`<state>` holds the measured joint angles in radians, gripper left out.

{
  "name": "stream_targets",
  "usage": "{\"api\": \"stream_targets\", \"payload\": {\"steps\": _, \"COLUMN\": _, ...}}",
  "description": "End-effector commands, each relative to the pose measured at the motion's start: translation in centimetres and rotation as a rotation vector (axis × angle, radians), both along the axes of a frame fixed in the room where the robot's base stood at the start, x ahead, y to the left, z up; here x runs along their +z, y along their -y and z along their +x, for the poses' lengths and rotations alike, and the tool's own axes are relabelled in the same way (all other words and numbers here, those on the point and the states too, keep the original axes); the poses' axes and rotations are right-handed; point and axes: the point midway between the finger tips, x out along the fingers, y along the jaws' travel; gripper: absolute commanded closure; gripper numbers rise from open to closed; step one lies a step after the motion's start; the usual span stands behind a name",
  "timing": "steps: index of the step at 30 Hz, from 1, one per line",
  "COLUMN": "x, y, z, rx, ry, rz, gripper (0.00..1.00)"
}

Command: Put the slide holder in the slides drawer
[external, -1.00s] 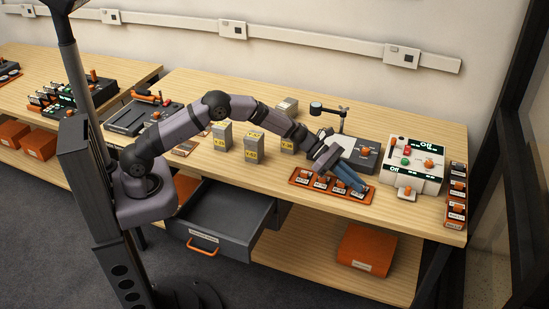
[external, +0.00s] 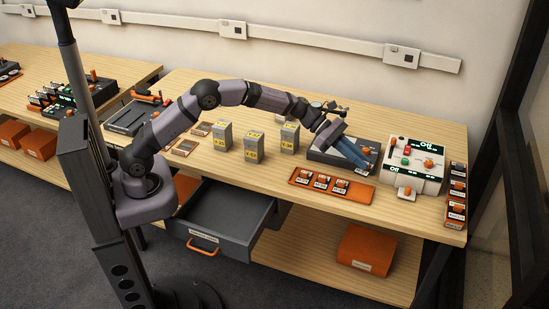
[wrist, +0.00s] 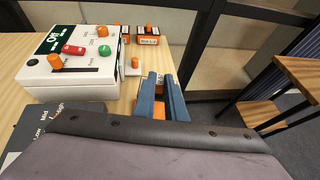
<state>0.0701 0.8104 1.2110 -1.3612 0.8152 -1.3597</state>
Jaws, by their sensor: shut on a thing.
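My gripper (external: 358,158) is above the table, over the dark flat device behind the orange tray.
Grey boxes with yellow labels (external: 254,147) stand mid-table between my arm and the tray. A white control box (external: 415,167) reading "Off" is right of the tray, with an orange-and-dark rack (external: 457,195) beyond. An orange bin (external: 367,250) sits on the lower shelf.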

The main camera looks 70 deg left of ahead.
Motion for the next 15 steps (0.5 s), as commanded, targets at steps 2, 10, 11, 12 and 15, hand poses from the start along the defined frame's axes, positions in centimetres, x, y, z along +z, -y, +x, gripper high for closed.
{"api": "stream_targets", "payload": {"steps": 2, "x": 0.0, "y": -0.4, "z": -0.1, "rx": 0.000, "ry": -0.001, "rz": 0.000, "gripper": 1.00}}
{"api": "stream_targets", "payload": {"steps": 10, "x": -0.3, "y": -4.3, "z": -1.3, "rx": 0.004, "ry": -0.007, "rz": -0.001, "gripper": 1.00}}
{"api": "stream_targets", "payload": {"steps": 11, "x": -0.4, "y": -5.1, "z": -1.6, "rx": 0.005, "ry": -0.007, "rz": -0.003, "gripper": 1.00}}
{"api": "stream_targets", "payload": {"steps": 12, "x": -0.4, "y": -6.1, "z": -2.0, "rx": 0.004, "ry": -0.007, "rz": -0.001, "gripper": 1.00}}
{"api": "stream_targets", "payload": {"steps": 15, "x": -0.6, "y": -8.9, "z": -3.6, "rx": 0.003, "ry": -0.008, "rz": -0.003, "gripper": 1.00}}
